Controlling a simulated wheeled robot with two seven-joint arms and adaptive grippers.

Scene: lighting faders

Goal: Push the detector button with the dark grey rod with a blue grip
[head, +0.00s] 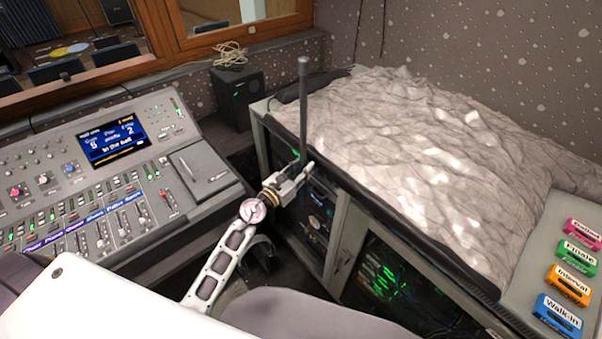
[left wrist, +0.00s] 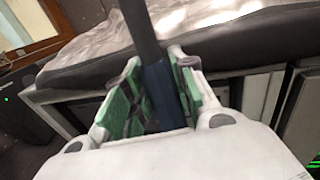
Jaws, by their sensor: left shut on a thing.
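My left gripper (head: 298,175) is shut on the blue grip of the dark grey rod (head: 303,105). The rod stands about upright in the head view, its thicker tip pointing up. In the left wrist view the blue grip (left wrist: 160,92) sits between the green finger pads, and the grey shaft runs up out of the picture. The blue grip is mostly hidden by the fingers in the head view. I cannot make out a detector button in either view. My right gripper is not in view.
A lighting desk (head: 185,210) with faders and a screen (head: 112,142) stands left. A black speaker (head: 236,97) is behind the rod. A cabinet under a crumpled grey cover (head: 410,140) fills the right. Several coloured labelled blocks, including blue "Walk-In" (head: 558,318), lie front right.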

